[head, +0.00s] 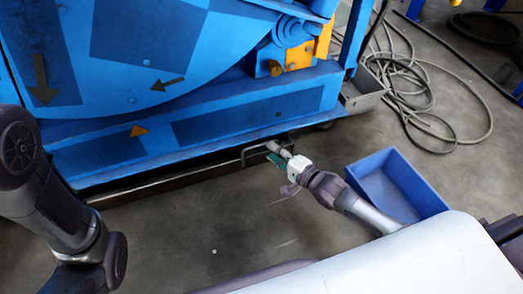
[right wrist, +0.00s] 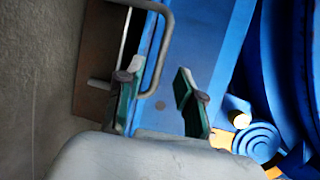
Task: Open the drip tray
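The drip tray (head: 175,182) is a low, dark brown strip along the bottom edge of the blue machine in the head view. Its metal loop handle (head: 250,151) sticks out near its right end. In the right wrist view the brown tray (right wrist: 95,50) is at upper left, and the handle (right wrist: 161,52) curves in front of it. My right gripper (right wrist: 158,88) is open, with green fingers apart. The handle's near corner lies at the left finger, partly hidden by it; contact is unclear. In the head view my right gripper (head: 276,157) is at the handle's right end. My left gripper is out of view.
The blue machine (head: 240,105) rises right above the tray. A blue bin (head: 395,182) stands on the floor right of my right gripper. A coiled grey hose (head: 415,95) lies at upper right. The floor (head: 190,235) in front of the tray is mostly clear.

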